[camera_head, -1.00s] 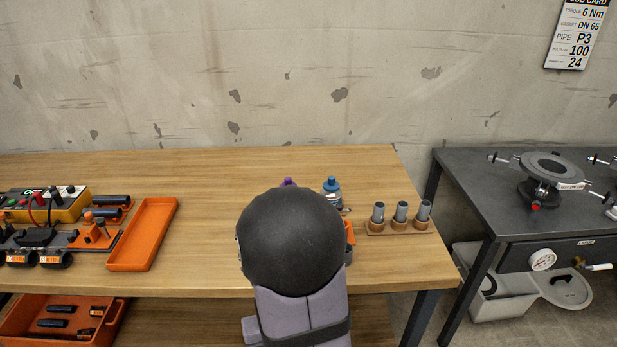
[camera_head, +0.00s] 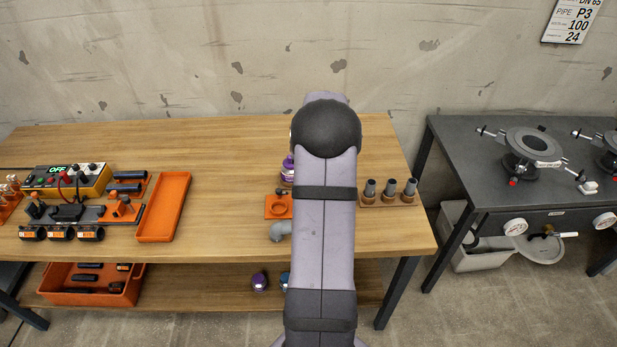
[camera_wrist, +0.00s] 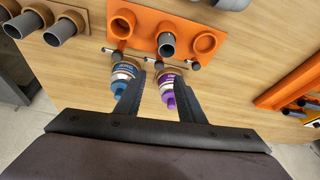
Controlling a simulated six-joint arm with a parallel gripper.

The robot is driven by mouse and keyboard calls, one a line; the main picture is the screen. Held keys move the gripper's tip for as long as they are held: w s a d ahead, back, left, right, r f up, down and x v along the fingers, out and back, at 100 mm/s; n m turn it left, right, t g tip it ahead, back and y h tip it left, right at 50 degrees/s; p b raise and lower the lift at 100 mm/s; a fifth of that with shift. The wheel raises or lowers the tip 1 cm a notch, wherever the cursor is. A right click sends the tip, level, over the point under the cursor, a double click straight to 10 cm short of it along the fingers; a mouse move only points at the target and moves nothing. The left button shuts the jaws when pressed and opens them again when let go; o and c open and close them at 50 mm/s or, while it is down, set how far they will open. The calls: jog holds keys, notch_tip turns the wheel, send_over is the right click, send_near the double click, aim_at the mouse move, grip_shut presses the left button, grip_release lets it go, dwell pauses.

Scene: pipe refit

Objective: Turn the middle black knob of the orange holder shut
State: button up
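The orange holder (camera_wrist: 143,22) is a plate with three round sockets in the upper middle of the wrist view; the middle one has a grey pipe end in it. Small knobs on short stems line its near edge, with the middle knob (camera_wrist: 156,64) between the other two. In the head view my arm covers most of the holder (camera_head: 278,207). I cannot tell whether a fingertip touches the knob. My gripper is hidden in the head view.
A blue-capped bottle (camera_wrist: 121,78) and a purple-capped bottle (camera_wrist: 169,88) stand close to the fingers in the wrist view. A wooden rack of grey pipes (camera_head: 388,194) stands right of my arm. An orange tray (camera_head: 164,208) lies left; bare tabletop separates it from the holder.

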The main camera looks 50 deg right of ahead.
jog(key=shift+d+f+n, duration=0.1)
jog(key=shift+n, duration=0.5)
jog(key=shift+f, duration=0.15)
jog(key=shift+p+x, duration=1.25)
jog(key=shift+x, duration=2.3)
grip_shut()
